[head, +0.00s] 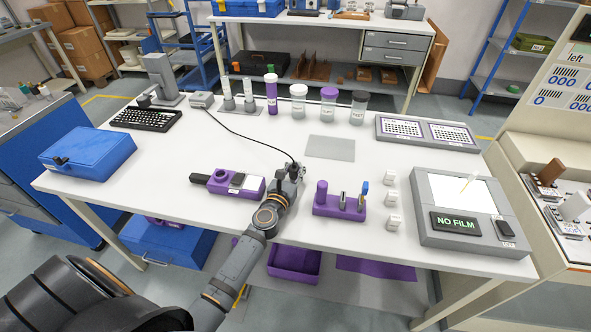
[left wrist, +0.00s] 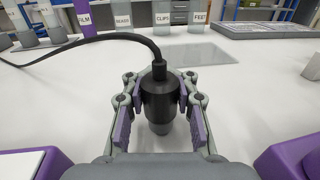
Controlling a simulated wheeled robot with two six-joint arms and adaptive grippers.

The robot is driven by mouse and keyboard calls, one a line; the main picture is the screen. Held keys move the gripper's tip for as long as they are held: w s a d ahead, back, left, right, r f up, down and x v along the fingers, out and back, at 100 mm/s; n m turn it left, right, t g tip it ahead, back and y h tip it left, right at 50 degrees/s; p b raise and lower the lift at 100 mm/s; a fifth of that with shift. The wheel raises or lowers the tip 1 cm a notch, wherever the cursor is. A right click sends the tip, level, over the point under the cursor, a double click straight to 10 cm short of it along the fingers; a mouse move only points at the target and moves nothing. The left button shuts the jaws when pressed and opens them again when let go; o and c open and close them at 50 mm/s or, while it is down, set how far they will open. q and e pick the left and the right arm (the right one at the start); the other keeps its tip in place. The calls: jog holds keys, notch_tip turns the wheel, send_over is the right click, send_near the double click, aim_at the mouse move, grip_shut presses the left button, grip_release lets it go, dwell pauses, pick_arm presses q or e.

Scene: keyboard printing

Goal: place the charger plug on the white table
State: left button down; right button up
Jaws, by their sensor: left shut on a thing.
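The charger plug (left wrist: 158,100) is a black cylinder with a black cable leaving its top. My left gripper (head: 291,175) is shut on it, with purple finger pads on both sides in the left wrist view (left wrist: 158,92). The plug is upright over the white table (head: 180,155), near the middle of its front part; I cannot tell whether its lower end touches the surface. In the head view the gripper mostly hides the plug. The cable runs back left to a small grey box (head: 202,99). My right gripper is not in view.
A purple holder (head: 250,186) lies left of the gripper, and a purple stand (head: 340,208) with upright parts is right. A grey plate (head: 330,147) lies behind. Several labelled jars line the back. A "NO FILM" device (head: 470,243) stands right, a blue case (head: 88,152) left.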

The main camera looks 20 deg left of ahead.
pick_arm(q)
jog(key=c, duration=1)
grip_release()
jog(key=shift+f, duration=0.15)
jog(key=shift+r, duration=0.25)
jog(key=s, duration=0.3)
jog(key=s+b, duration=0.1)
jog(key=s, duration=0.3)
jog(key=s+d, duration=0.1)
jog(key=s, duration=0.2)
jog(key=shift+s+f+b, duration=0.25)
jog(key=shift+s+b, duration=0.1)
jog(key=shift+s, duration=0.05)
jog(key=shift+s+r, duration=0.2)
jog(key=shift+s, duration=0.4)
